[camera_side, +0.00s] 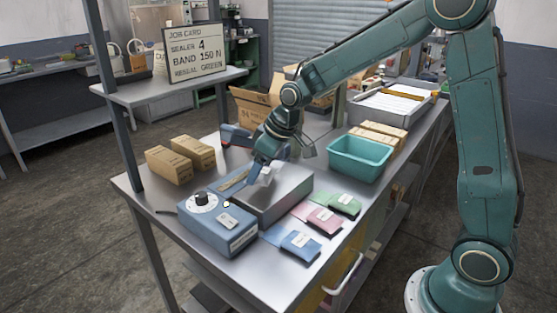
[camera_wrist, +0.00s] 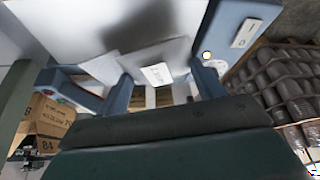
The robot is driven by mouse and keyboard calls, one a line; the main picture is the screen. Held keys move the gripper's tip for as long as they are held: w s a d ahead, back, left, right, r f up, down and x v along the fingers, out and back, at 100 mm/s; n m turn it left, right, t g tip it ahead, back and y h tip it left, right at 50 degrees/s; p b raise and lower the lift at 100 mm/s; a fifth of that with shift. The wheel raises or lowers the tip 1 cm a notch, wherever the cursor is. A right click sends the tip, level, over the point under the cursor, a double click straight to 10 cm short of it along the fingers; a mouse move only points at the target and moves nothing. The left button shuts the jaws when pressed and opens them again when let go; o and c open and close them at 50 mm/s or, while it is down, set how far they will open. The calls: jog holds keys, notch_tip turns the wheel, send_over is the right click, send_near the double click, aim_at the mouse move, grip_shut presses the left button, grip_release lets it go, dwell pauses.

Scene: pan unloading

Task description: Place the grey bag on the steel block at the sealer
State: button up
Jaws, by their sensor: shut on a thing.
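My gripper (camera_side: 262,178) is over the steel block (camera_side: 293,196) at the blue sealer (camera_side: 217,226). It is shut on the grey bag (camera_side: 267,173), which is small and partly hidden by the fingers in the side view. In the wrist view the grey bag (camera_wrist: 148,55), with a white label, sits between the two blue fingers (camera_wrist: 161,74). The pale steel block (camera_wrist: 70,22) fills the top of that view, with a dark shadow beside the bag. I cannot tell whether the bag touches the block.
Blue (camera_side: 300,245), pink (camera_side: 324,221) and green (camera_side: 344,205) bags lie at the table's front right. A teal bin (camera_side: 360,158) stands behind them. Brown cartons (camera_side: 180,158) stand at the left. A job card (camera_side: 196,52) stands on the shelf, reading sealer 4, band 150 N.

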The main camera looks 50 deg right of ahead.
jog(key=m+h, duration=0.1)
jog(key=m, duration=0.2)
jog(key=shift+w+a, duration=0.1)
jog(key=shift+m+h, duration=0.9)
jog(key=shift+m, duration=0.9)
jog(key=shift+d+r, duration=0.15)
jog(key=shift+d, duration=0.05)
jog(key=w+d+r, duration=0.1)
jog(key=d+r, duration=0.2)
jog(key=d, duration=0.2)
jog(key=w+d+r, duration=0.1)
jog(key=d+r, duration=0.1)
jog(key=d, duration=0.1)
jog(key=shift+w+r, duration=0.3)
jog(key=shift+w, duration=0.05)
jog(key=d+r+n+y, duration=0.1)
jog(key=d+r, duration=0.1)
jog(key=d, duration=1.1)
jog(key=d+r+n, duration=0.2)
jog(key=d+r, duration=0.1)
jog(key=d, duration=0.9)
notch_tip(320, 180, down, 16)
jog(key=shift+s+f, duration=0.1)
